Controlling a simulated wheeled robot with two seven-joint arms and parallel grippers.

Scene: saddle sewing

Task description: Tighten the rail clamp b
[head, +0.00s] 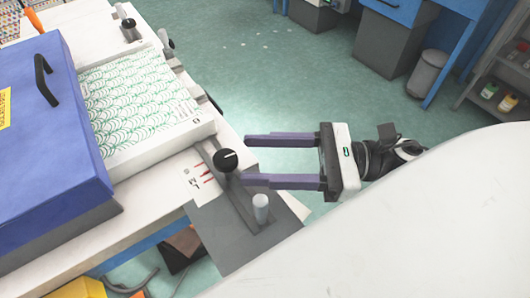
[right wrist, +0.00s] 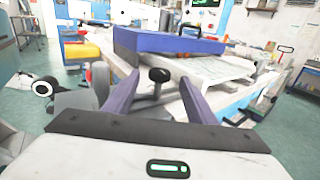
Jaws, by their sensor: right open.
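A clamp with a black knob (head: 226,160) stands on a grey rail (head: 238,196) at the near end of the white table. I take it as the rail clamp b, though I read no letter on it. My right gripper (head: 246,160) is open, its two purple fingers pointing left toward the knob. The fingertips are just to the right of the knob, with nothing between them in the head view. In the right wrist view the black knob (right wrist: 159,75) shows centred between the fingertips. My left gripper is not in view.
A white board with green wave patterns (head: 140,95) lies beside a blue box with a black handle (head: 50,140). A grey-white peg (head: 261,208) stands near the rail's near end. Another black knob (head: 129,23) is at the far end. Open floor lies right of the table.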

